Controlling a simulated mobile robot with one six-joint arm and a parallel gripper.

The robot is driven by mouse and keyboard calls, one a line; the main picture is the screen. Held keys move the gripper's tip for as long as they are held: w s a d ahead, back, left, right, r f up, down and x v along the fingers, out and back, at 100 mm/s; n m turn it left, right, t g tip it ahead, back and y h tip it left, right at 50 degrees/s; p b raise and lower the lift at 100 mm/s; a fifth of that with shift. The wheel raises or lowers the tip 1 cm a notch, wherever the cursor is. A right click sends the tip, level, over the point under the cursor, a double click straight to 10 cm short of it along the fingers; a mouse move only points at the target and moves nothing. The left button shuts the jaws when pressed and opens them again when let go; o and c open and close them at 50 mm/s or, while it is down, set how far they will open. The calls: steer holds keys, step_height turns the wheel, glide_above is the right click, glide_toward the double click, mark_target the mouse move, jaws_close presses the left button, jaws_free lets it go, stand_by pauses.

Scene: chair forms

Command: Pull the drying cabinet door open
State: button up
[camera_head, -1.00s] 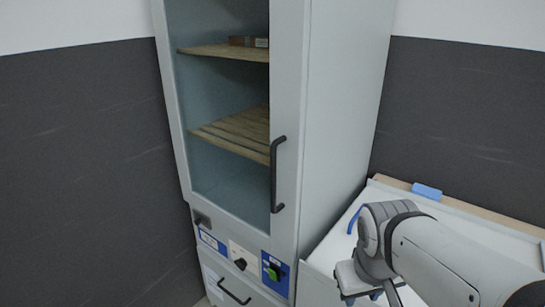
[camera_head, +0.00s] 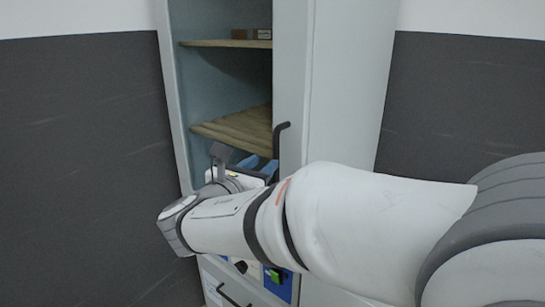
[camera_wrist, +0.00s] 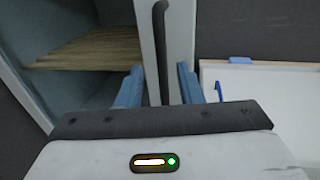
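The tall pale grey drying cabinet (camera_head: 347,90) stands ahead. Its door (camera_head: 292,75) has a large glass pane and looks shut. A black vertical bar handle (camera_head: 281,139) is on the door's right side; my arm hides its lower part in the head view. My gripper (camera_head: 262,167) is at the handle's height, close to the door. In the wrist view, the two blue fingers of my gripper (camera_wrist: 159,88) are open, one on each side of the handle (camera_wrist: 161,45). Gaps show between the fingers and the bar; I cannot tell how deep it sits between them.
Wooden shelves (camera_head: 238,128) show behind the glass. Below the door are a control panel with a green switch (camera_head: 276,276) and a lower handle (camera_head: 234,296). A white surface (camera_wrist: 270,95) with a blue block (camera_wrist: 240,60) lies to the right. A dark wall (camera_head: 80,150) is at left.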

mark_target(275, 154)
steer(key=x, duration=0.7)
steer(key=shift+w+d, duration=0.2)
steer(key=shift+d, duration=0.05)
jaws_close()
